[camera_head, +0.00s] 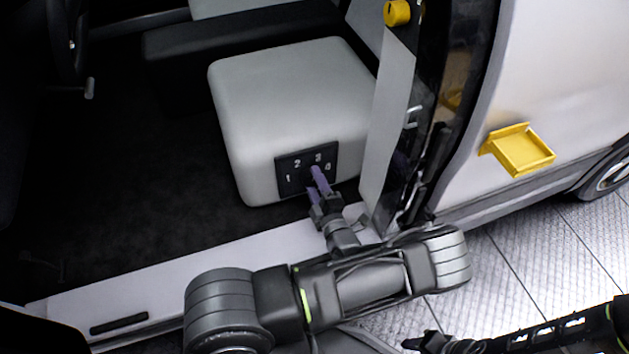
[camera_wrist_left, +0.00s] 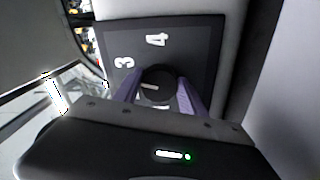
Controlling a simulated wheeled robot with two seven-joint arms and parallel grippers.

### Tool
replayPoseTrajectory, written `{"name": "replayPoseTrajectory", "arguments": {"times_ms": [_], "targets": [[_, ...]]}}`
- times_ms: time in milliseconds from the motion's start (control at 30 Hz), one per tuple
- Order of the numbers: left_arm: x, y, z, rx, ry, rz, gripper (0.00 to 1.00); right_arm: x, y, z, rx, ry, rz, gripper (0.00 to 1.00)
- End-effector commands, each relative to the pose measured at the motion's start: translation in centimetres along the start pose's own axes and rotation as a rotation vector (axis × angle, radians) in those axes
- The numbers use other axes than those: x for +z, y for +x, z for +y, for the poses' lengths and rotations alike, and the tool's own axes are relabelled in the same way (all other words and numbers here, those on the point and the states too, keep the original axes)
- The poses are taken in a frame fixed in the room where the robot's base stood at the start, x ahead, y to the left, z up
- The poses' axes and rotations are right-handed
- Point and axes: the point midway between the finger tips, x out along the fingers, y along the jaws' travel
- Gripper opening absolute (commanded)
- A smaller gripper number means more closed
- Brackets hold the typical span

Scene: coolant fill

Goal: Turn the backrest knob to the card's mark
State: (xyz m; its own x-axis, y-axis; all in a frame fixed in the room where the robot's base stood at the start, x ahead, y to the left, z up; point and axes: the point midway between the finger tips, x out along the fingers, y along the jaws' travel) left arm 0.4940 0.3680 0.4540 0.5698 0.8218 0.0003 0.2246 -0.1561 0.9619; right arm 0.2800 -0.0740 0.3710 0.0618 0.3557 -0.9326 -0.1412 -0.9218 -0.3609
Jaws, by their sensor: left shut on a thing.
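The backrest knob (camera_wrist_left: 158,84) is a round black dial on a dark panel (camera_head: 291,178) on the side of the pale grey seat (camera_head: 285,90). The panel carries white numbers 1, 2, 3 and 4 in the head view. The wrist view shows the 3 (camera_wrist_left: 123,62) and the 4 (camera_wrist_left: 157,40). My left gripper (camera_head: 318,182) has its purple fingers on both sides of the knob and is shut on it. A short pale line shows on the knob's face; its pointing direction is unclear. I cannot make out the card.
A yellow tray (camera_head: 522,150) is fixed to the white car body at the right. A yellow piece (camera_head: 397,12) sits high on the door pillar. The white door sill (camera_head: 150,290) runs below my left arm. Part of my right arm (camera_head: 560,335) shows at the bottom right.

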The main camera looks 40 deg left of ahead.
Motion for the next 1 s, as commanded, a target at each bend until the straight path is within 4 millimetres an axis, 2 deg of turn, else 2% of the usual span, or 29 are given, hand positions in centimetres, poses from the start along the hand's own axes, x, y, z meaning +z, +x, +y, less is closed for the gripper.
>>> {"name": "replayPoseTrajectory", "arguments": {"times_ms": [200, 400, 900, 933, 1000], "targets": [[0.08, -0.02, -0.12, -0.001, 0.147, -0.002, 0.08, 0.0, -0.01, 0.0, 0.0, 0.0, 0.0, 0.36], [0.07, -0.02, -0.17, -0.001, 0.222, -0.002, 0.08, 0.01, -0.01, 0.0, 0.0, 0.0, 0.0, 0.36], [0.08, -0.03, -0.19, -0.001, 0.247, -0.002, 0.08, 0.0, -0.01, 0.0, 0.0, 0.0, 0.0, 0.36], [0.09, -0.03, -0.18, -0.001, 0.247, -0.002, 0.5, 0.0, -0.01, 0.0, 0.0, 0.0, 0.0, 0.36], [0.08, -0.03, -0.18, -0.001, 0.247, -0.002, 0.56, 0.01, -0.01, 0.0, 0.0, 0.0, 0.0, 0.36]]}}
